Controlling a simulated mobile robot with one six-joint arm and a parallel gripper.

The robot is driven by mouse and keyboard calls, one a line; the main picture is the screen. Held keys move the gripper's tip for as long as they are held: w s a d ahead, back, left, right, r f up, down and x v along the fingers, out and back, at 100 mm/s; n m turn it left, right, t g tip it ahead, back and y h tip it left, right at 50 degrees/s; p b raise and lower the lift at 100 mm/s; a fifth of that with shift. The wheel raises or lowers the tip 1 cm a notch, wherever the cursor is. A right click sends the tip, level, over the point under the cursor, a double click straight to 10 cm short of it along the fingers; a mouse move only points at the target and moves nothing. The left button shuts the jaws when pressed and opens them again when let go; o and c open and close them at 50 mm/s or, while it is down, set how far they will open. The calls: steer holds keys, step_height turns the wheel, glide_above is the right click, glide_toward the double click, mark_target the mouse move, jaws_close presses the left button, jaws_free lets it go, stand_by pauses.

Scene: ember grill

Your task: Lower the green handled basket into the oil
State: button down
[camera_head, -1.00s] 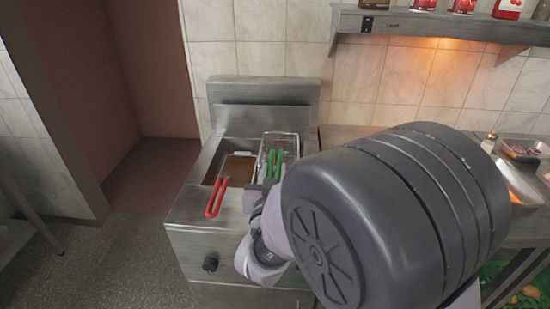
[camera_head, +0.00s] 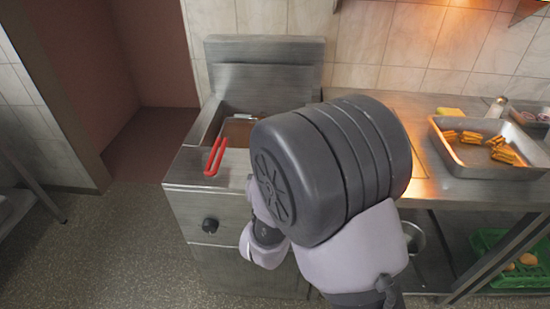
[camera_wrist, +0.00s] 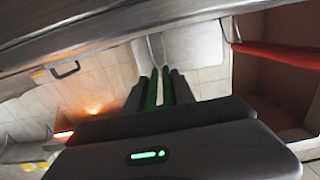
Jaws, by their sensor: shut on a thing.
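My gripper (camera_wrist: 158,84) is shut on the green handle (camera_wrist: 151,92) in the wrist view. The wire basket beyond the handle is mostly hidden there. In the head view my arm covers the gripper, the green handle and its basket, so I cannot tell the basket's height over the oil. The steel fryer (camera_head: 265,78) stands at the back left. Its left well shows a little, with part of a second basket inside. That basket's red handle (camera_head: 216,157) sticks out over the front edge. The red handle also shows in the wrist view (camera_wrist: 278,53).
A steel tray (camera_head: 450,153) with several orange-brown fried pieces stands on the counter (camera_head: 440,185) at the right. A yellow block (camera_head: 450,112) and a shaker (camera_head: 497,106) stand behind it. A green crate (camera_head: 490,270) sits below. The floor left of the fryer is clear.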

steer(key=shift+f, duration=0.6)
steer(key=c, duration=0.9)
jaws_free()
steer(key=shift+f, duration=0.1)
steer(key=shift+c, duration=0.2)
